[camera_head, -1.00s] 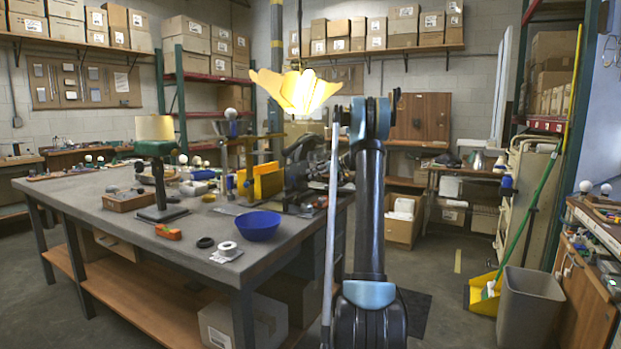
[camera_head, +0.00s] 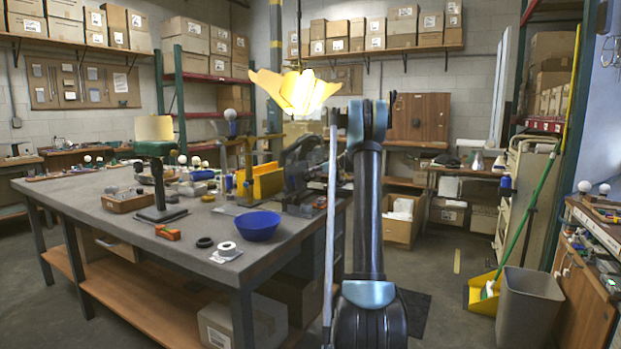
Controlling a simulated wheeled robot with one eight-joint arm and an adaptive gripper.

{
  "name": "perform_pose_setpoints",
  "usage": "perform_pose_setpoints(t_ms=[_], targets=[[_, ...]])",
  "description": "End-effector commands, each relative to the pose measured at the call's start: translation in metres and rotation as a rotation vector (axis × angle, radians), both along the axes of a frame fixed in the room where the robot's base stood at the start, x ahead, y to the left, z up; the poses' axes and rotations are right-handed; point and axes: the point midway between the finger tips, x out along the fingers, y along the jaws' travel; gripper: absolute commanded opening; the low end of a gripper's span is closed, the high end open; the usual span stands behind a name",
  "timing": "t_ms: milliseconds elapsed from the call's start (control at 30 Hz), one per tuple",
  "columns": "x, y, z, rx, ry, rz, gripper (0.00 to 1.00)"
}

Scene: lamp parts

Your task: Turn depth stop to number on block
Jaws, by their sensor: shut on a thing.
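I cannot make out a depth stop or a numbered block. A dark machine (camera_head: 297,178) stands at the right end of the grey workbench (camera_head: 110,212), partly behind my arm. A yellow upright piece (camera_head: 266,182) stands just left of it. My black arm rises through the middle of the head view and bends at its top. My gripper does not show; the arm hides the space behind it.
A blue bowl (camera_head: 257,226), a white tape roll (camera_head: 227,248) and an orange tool (camera_head: 167,232) lie near the bench's front edge. A yellow flared shade (camera_head: 295,92) hangs above. A grey bin (camera_head: 527,308) stands at right.

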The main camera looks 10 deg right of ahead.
Motion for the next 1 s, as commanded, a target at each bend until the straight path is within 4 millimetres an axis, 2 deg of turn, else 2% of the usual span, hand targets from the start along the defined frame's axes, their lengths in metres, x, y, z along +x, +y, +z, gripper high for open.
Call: perform_pose_setpoints(t_ms=[267,1000], targets=[[0.005,-0.004,0.0,0.061,0.083,-0.005,0.0],[0.017,-0.014,-0.007,0.416,0.568,-0.008,0.0]])
